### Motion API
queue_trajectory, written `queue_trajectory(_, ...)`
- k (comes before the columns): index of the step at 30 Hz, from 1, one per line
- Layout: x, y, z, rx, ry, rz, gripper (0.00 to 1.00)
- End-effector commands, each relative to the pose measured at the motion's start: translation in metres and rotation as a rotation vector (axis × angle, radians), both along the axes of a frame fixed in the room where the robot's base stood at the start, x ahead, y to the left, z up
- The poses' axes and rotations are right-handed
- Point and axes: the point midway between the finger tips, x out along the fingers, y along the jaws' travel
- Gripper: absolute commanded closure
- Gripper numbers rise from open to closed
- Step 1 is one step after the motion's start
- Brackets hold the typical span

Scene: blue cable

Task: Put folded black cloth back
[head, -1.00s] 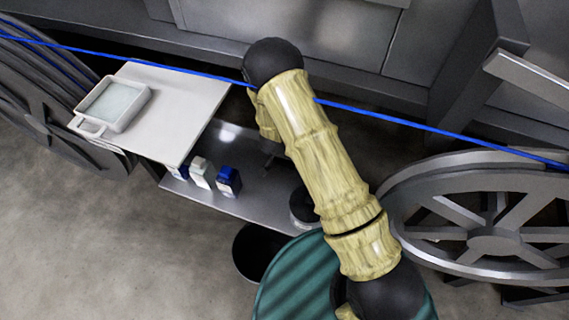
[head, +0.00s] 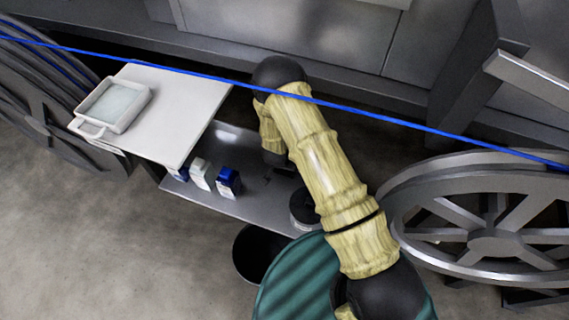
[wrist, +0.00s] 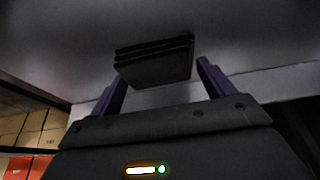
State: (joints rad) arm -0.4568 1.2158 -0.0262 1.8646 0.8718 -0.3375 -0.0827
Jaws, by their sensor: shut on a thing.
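The folded black cloth (wrist: 155,62) shows in the wrist view as a dark, layered block between the two fingers. My gripper (wrist: 161,70) is shut on it. A grey surface fills the wrist view beyond the cloth; I cannot tell whether the cloth touches it. In the head view my arm reaches down over the grey lower shelf (head: 255,190). The cloth cannot be made out there, and the fingers are hidden by the arm.
A white tabletop (head: 190,100) with a framed tray (head: 113,104) is left of my arm. White (head: 201,174) and blue (head: 228,181) boxes stand on the shelf. A taut blue cable (head: 400,122) crosses the view. A metal reel (head: 490,240) is at right.

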Motion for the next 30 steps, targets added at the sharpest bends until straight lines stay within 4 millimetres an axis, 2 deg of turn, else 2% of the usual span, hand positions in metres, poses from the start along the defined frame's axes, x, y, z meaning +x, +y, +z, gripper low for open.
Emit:
queue_trajectory(3,0.0,0.0,-0.003,0.0,0.0,0.0,0.37)
queue_trajectory(4,0.0,0.0,-0.002,0.0,0.0,0.0,0.13)
queue_trajectory(6,0.0,0.0,-0.001,0.0,0.0,0.0,0.0)
queue_trajectory(17,-0.001,0.001,0.005,0.0,0.0,0.001,0.0)
queue_trajectory(23,-0.011,0.005,0.03,0.001,-0.001,0.003,0.0)
queue_trajectory(30,-0.028,0.011,0.074,0.0,-0.001,0.004,0.0)
